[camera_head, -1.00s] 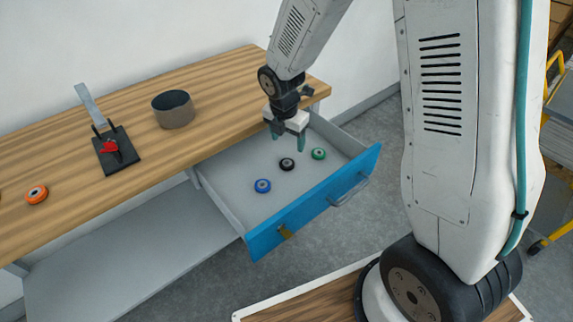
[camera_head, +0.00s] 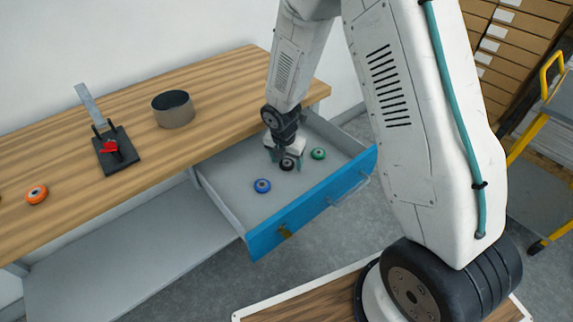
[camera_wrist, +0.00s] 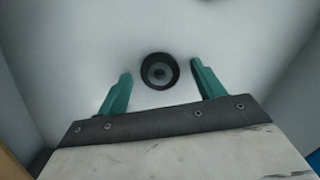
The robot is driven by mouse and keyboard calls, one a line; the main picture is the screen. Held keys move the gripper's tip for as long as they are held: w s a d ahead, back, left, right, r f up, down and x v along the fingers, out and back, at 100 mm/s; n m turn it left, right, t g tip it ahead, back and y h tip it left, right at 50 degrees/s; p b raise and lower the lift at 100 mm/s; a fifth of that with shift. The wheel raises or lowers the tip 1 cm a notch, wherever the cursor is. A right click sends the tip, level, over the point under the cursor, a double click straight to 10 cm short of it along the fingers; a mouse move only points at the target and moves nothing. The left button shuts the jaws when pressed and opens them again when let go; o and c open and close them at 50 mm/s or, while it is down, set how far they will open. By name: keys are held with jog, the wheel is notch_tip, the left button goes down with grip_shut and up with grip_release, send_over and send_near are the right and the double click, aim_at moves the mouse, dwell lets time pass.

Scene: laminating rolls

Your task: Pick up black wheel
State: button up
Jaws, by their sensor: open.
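The black wheel (camera_head: 287,164) lies on the floor of the open drawer, between the blue and green wheels. In the wrist view the black wheel (camera_wrist: 159,71) shows as a dark ring with a grey hub, near and between the tips of the two teal fingers. My gripper (camera_head: 285,159) points down into the drawer at the black wheel. In the wrist view my gripper (camera_wrist: 160,80) is open, with a gap between each finger and the wheel. I cannot tell the exact height of the fingertips above the drawer floor.
A blue wheel (camera_head: 262,185) and a green wheel (camera_head: 318,153) lie on either side in the drawer (camera_head: 232,204). The drawer's blue front (camera_head: 310,207) and grey walls surround them. On the wooden table (camera_head: 75,205) are an orange wheel (camera_head: 37,194), a round container (camera_head: 173,110) and a lever tool (camera_head: 113,150).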

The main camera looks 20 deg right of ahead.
jog(key=c, duration=1.1)
jog(key=shift+o, duration=0.2)
jog(key=shift+r, duration=0.2)
